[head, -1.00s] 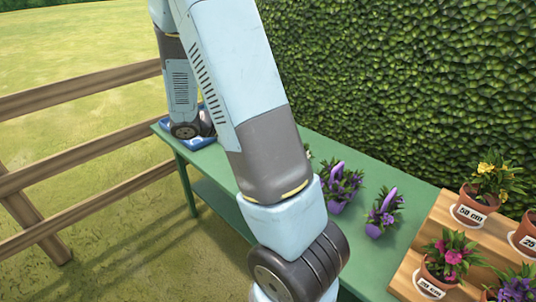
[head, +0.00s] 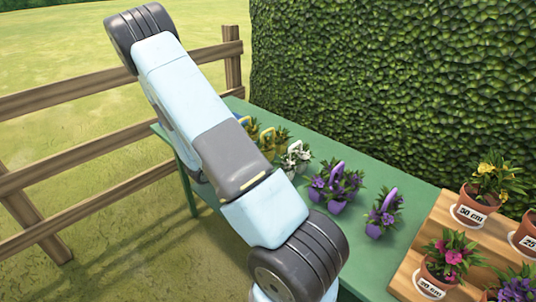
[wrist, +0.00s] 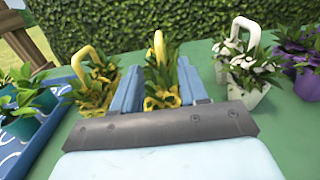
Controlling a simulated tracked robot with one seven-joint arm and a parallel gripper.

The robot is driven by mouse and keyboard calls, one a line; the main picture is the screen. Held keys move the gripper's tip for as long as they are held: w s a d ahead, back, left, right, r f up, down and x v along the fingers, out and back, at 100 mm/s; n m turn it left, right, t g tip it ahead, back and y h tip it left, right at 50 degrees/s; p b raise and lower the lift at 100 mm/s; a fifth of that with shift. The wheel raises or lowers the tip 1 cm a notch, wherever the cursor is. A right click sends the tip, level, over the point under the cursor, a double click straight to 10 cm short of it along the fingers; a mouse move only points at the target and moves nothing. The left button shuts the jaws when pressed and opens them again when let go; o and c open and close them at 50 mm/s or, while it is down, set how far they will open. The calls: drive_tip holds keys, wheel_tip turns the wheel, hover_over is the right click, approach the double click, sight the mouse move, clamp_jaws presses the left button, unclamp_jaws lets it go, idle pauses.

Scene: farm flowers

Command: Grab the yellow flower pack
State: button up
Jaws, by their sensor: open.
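Two yellow flower packs with arched handles stand on the green table. In the wrist view, one yellow pack (wrist: 161,76) shows between my gripper's (wrist: 159,64) two blue fingers. The fingers are open; I cannot tell whether they are beside the pack or short of it. The other yellow pack (wrist: 92,88) is just left of the left finger. In the head view, the yellow packs (head: 267,138) show partly beside my arm, which hides my gripper there.
A white flower pack (wrist: 243,68) stands to the right, with purple packs (head: 338,186) beyond it. A blue tray (wrist: 22,135) with plants is at the left. A wooden stand (head: 414,262) holds labelled pots. A hedge (head: 390,80) is behind the green table (head: 405,240).

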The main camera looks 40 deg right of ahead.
sight(263, 134)
drive_tip(key=d, duration=0.4)
drive_tip(key=w+d, duration=0.1)
drive_tip(key=d, duration=0.1)
drive_tip(key=shift+w+d+r, duration=0.1)
drive_tip(key=shift+w+d, duration=0.05)
drive_tip(key=shift+d, duration=0.75)
drive_tip(key=shift+w+d+r, duration=0.1)
drive_tip(key=shift+w+d, duration=0.05)
drive_tip(key=shift+d, duration=0.8)
drive_tip(key=shift+w+d, duration=0.15)
drive_tip(key=shift+d, duration=0.75)
clamp_jaws()
